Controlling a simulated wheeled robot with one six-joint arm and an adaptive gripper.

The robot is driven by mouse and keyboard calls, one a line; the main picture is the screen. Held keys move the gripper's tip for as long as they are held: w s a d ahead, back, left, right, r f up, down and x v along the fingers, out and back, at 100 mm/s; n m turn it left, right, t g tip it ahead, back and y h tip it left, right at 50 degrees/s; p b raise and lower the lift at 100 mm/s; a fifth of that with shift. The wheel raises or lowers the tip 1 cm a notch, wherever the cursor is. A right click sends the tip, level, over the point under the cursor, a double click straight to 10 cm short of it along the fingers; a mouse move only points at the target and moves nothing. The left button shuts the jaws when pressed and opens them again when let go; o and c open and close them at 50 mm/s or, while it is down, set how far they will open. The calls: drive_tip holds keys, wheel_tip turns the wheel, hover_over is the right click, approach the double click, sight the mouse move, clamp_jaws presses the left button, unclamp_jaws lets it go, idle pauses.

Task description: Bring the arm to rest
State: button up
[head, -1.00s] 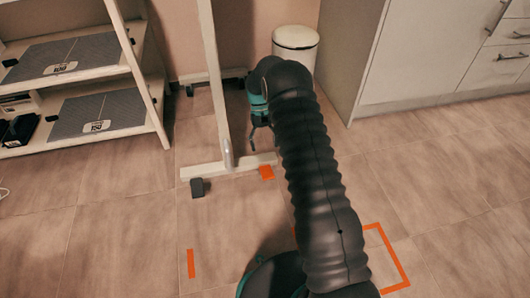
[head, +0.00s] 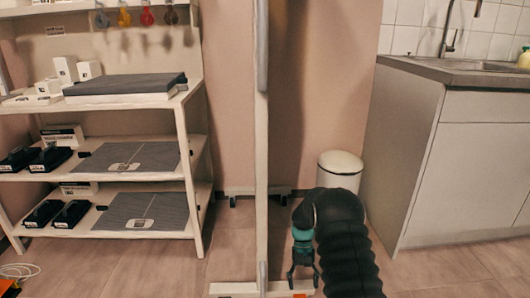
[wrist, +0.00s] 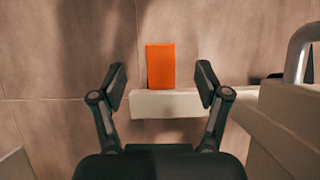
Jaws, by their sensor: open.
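My arm, black and ribbed, rises at the lower right of the head view and bends over at its top. My gripper (head: 303,272) hangs down from its teal wrist, in front of the foot of a white upright stand. In the wrist view my gripper (wrist: 160,85) has its two dark fingers wide apart with nothing between them. Beyond the fingertips lie an orange floor marker (wrist: 160,66) and a pale bar (wrist: 165,103), the stand's foot.
The white stand (head: 261,150) is close beside my gripper. A shelf rack (head: 195,190) with grey panels and boxes stands left. A white bin (head: 340,162) and a cabinet with a sink (head: 470,175) stand right. Bare floor (head: 150,262) shows at the lower left.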

drive_tip(key=s+r+t+p, duration=0.2)
drive_tip(key=s+r+t, duration=0.1)
drive_tip(key=s+r, duration=0.7)
drive_tip(key=s+d+r+t+p, duration=0.1)
drive_tip(key=s+r+t+p, duration=0.2)
drive_tip(key=s+r, duration=0.8)
drive_tip(key=s+d+r+t+p, duration=0.1)
drive_tip(key=s+r+t, duration=0.4)
drive_tip(key=s+r, duration=0.6)
wheel_tip(320, 180, up, 12)
drive_tip(key=shift+s+r+p, duration=0.1)
drive_tip(key=shift+s+p, duration=0.1)
drive_tip(key=shift+p, duration=0.5)
drive_tip(key=shift+d, duration=0.1)
